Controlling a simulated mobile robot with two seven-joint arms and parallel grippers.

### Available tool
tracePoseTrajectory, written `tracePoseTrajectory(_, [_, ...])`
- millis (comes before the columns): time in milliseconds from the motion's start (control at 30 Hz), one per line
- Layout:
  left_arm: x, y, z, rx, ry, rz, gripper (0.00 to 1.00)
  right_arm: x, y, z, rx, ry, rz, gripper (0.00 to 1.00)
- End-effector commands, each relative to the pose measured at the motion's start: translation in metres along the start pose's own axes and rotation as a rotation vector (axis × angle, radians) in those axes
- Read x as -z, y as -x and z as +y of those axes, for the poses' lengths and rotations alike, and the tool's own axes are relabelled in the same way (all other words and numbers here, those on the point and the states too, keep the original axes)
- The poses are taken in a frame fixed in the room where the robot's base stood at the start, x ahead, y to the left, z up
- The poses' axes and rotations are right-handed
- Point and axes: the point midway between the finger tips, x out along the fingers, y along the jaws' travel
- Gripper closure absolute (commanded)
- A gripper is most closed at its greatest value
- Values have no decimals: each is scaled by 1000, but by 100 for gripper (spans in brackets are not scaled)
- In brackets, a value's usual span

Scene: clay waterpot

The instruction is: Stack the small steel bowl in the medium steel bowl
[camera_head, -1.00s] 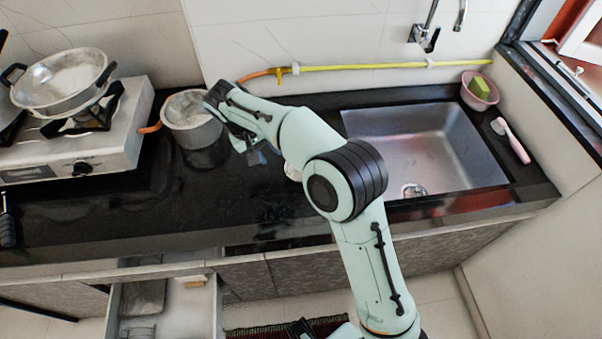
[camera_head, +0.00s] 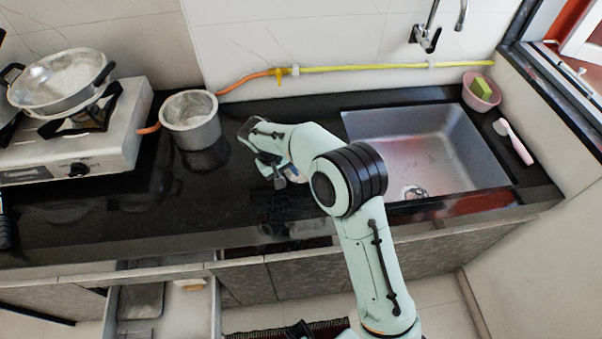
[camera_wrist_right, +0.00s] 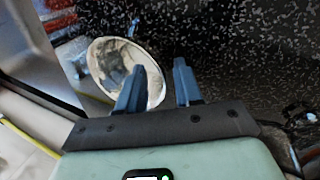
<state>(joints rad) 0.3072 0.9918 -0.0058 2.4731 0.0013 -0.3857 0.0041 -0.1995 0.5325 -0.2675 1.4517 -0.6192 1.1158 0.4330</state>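A wide cylindrical steel vessel (camera_head: 190,121) stands upright on the black counter beside the stove, open at the top. I cannot tell if it is the medium bowl. My right gripper (camera_head: 272,175) is left of the sink, over the counter. In the right wrist view its two blue fingers (camera_wrist_right: 160,86) are apart. A round steel bowl (camera_wrist_right: 108,62) lies beyond and left of them, and the left finger covers part of its right side. I cannot tell if fingers and bowl touch. In the head view my arm hides most of this bowl. My left gripper is not seen.
A pan (camera_head: 62,82) sits on the white stove (camera_head: 75,140) at the left. The sink (camera_head: 430,155) is right of my arm. A pink bowl (camera_head: 481,97) and a pink brush (camera_head: 513,141) lie beyond it. The counter front left (camera_head: 130,215) is mostly clear.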

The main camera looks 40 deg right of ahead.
Motion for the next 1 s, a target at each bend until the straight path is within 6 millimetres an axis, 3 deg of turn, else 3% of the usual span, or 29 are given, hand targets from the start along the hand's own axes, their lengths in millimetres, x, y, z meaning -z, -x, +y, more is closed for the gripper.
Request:
tracePoseTrajectory(167, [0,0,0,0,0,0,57,0,0,0,0,0,0,65])
tracePoseTrajectory(267, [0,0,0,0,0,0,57,0,0,0,0,0,0,95])
tracePoseTrajectory(300, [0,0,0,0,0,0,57,0,0,0,0,0,0,100])
tracePoseTrajectory(733, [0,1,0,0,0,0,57,1,8,2,2,-1,3,100])
tracePoseTrajectory(867, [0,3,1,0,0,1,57,1,28,10,2,-3,5,100])
tracePoseTrajectory(1000, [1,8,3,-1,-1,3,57,1,65,22,3,-3,7,100])
